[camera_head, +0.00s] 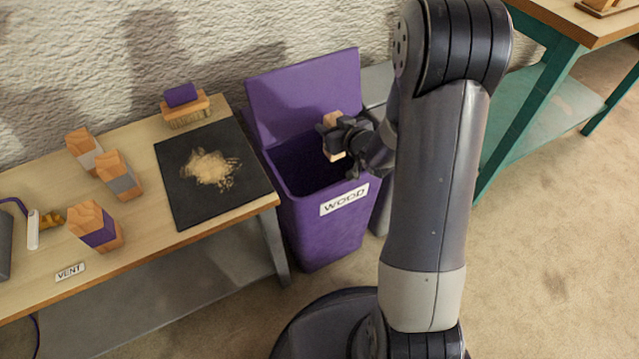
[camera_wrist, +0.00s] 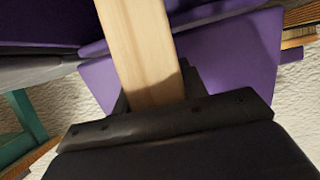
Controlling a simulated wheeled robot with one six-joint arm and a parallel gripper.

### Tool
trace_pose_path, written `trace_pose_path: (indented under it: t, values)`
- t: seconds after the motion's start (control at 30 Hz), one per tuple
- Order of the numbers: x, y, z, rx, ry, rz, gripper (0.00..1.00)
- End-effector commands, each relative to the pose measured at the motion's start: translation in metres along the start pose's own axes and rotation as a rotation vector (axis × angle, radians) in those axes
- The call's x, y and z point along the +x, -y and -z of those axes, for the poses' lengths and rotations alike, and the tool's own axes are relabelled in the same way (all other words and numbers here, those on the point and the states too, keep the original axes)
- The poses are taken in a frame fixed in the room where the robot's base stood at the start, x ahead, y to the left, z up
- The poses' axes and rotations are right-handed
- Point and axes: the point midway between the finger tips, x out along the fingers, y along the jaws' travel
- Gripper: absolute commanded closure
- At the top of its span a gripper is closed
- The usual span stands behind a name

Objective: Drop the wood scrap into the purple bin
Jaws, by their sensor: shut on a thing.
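The wood scrap (camera_head: 333,121) is a short pale wooden block, held by my gripper (camera_head: 340,137) over the open purple bin (camera_head: 318,232). The bin has a "WOOD" label on its front, and its lid (camera_head: 308,90) stands up at the back. In the wrist view the scrap (camera_wrist: 140,50) runs up from my gripper (camera_wrist: 155,95), with purple bin surfaces (camera_wrist: 235,55) behind it. My gripper is shut on the scrap. The fingertips are partly hidden, and the bin's floor is dark.
A wooden bench (camera_head: 150,235) at left carries a black mat (camera_head: 190,205) with sawdust, a brush (camera_head: 185,105) and several wood blocks with coloured bands (camera_head: 97,228). A grey bin stands close on the purple bin's right. A green-legged table (camera_head: 530,100) is at upper right.

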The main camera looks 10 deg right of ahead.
Motion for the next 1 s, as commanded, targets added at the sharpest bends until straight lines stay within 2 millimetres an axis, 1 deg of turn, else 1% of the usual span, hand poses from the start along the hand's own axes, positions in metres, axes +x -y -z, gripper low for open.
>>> trace_pose_path:
  t: [0.03,0.17,0.27,0.5,0.53,0.8,1.0]
  values:
    - [0.005,0.0,-0.011,0.0,0.0,0.0,0.84]
    - [0.009,0.0,-0.022,0.0,0.001,0.0,0.84]
    - [0.01,0.0,-0.024,0.0,0.0,-0.001,0.84]
    - [0.01,0.0,-0.023,0.0,0.0,-0.001,0.84]
    - [0.01,0.0,-0.023,0.0,0.0,-0.001,0.57]
    - [0.01,0.0,-0.023,0.0,0.0,-0.001,0.35]
    - [0.009,0.0,-0.024,0.0,0.001,-0.001,0.34]
